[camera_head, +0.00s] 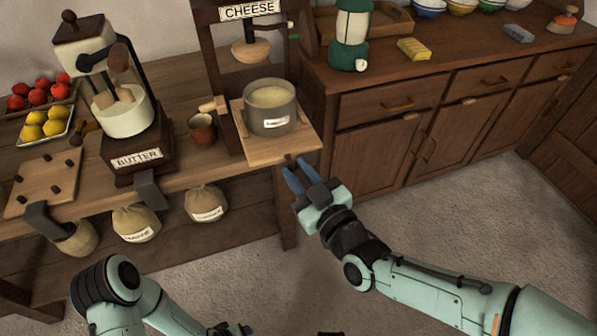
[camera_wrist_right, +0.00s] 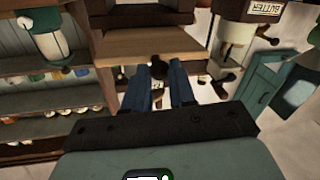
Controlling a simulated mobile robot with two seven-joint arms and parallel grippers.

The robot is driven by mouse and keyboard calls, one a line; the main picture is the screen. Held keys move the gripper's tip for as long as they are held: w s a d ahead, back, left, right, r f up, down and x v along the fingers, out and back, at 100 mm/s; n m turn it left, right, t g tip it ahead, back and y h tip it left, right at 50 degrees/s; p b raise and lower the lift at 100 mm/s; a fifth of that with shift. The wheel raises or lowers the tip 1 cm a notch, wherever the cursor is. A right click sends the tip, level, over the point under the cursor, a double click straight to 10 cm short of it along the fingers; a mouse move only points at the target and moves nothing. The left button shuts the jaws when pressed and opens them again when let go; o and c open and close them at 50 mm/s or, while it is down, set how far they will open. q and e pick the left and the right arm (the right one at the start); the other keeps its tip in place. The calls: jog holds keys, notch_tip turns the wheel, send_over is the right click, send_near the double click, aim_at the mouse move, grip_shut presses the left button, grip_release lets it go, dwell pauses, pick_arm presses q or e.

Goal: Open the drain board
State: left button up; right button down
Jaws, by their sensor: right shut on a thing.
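The drain board (camera_head: 305,140) is a pale wooden board at the base of the cheese press (camera_head: 220,75). It sticks out past the worktop's front edge with a grey cheese mould (camera_head: 270,115) standing on it. My right gripper (camera_head: 294,172) is at the board's front edge, its blue fingers shut on the small dark knob. In the right wrist view the knob (camera_wrist_right: 157,62) sits between the fingers, below the drain board (camera_wrist_right: 140,49). My left arm is at the bottom left of the head view; only a dark piece of its end shows, so its fingers cannot be made out.
A butter churn (camera_head: 125,110), a cup (camera_head: 202,129) and a pegged board (camera_head: 45,182) stand on the worktop to the left. Sacks (camera_head: 205,203) hang below its front. A cabinet (camera_head: 400,125) with a green lantern (camera_head: 351,35) stands right. The floor (camera_head: 470,220) before it is clear.

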jog(key=c, duration=0.9)
grip_release()
jog(key=shift+c, duration=0.2)
pick_arm(q)
jog(key=shift+w+d+r+t+p, duration=0.15)
jog(key=shift+w+r+t+p, duration=0.2)
jog(key=shift+w+r, duration=0.3)
pick_arm(e)
jog(key=v, duration=0.7)
jog(key=shift+s, duration=0.25)
jog(key=shift+d, duration=0.15)
